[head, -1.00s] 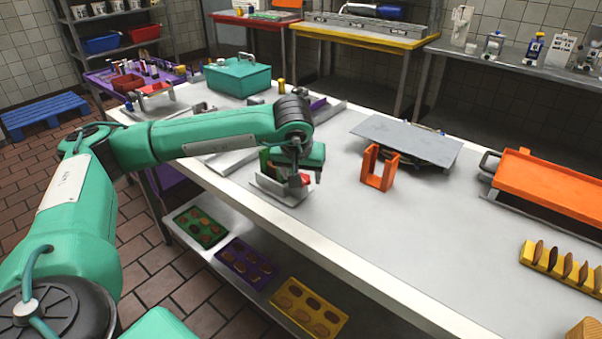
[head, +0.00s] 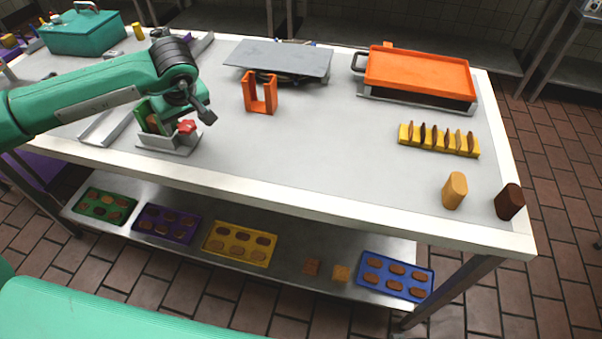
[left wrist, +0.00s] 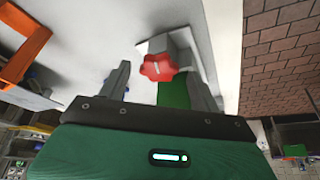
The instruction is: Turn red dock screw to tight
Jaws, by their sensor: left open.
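The red dock screw (head: 187,127) is a lobed knob on the right end of a small grey dock (head: 170,142) near the table's front edge. A green piece (head: 148,118) stands upright in the dock. My left gripper (head: 205,112) is just above the screw, apart from it as far as I can tell. In the left wrist view the red screw (left wrist: 158,68) shows between the two spread grey fingers, with a small pale mark on its face. The fingers are open and hold nothing. My right gripper is not in view.
An orange U-shaped stand (head: 261,97) is right of the dock, with a grey plate (head: 280,60) behind it. An orange tray (head: 418,75) and a yellow rack (head: 438,141) lie further right. The table's middle front is clear. Several trays (head: 240,243) sit on the lower shelf.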

